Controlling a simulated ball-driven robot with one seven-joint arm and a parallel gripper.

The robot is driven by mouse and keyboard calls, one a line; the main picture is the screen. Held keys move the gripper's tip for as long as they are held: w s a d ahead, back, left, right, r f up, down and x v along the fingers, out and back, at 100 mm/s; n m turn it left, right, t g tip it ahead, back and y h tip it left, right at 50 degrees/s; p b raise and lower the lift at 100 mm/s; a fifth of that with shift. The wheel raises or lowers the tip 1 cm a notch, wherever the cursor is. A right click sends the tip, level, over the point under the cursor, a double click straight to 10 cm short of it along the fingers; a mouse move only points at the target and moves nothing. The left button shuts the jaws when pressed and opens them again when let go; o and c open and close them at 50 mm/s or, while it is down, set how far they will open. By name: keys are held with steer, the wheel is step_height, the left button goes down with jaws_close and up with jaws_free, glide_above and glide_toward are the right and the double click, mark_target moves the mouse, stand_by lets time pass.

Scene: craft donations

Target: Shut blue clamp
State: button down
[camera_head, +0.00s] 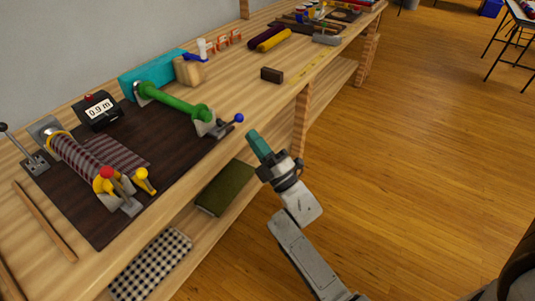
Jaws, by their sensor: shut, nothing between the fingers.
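The blue clamp (238,118) is a small blue ball on a short lever at the right end of the green roll's holder, near the front edge of the bench. The green roll (175,102) lies on a spindle over the dark mat (88,208). My gripper (256,141) has teal fingers and is shut with nothing held. It is in front of the bench edge, below and right of the blue ball, and looks apart from it. Whether the clamp is open or shut is hard to tell at this size.
A striped roll (75,158) with red and yellow knobs (107,172) lies at left. A gauge reading 0.9 m (99,109) stands behind. A brown block (271,75) is farther along the bench. A lower shelf holds folded cloths.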

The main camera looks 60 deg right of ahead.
steer(key=shift+x, duration=1.35)
steer(key=shift+r+p, duration=0.1)
steer(key=shift+p, duration=0.2)
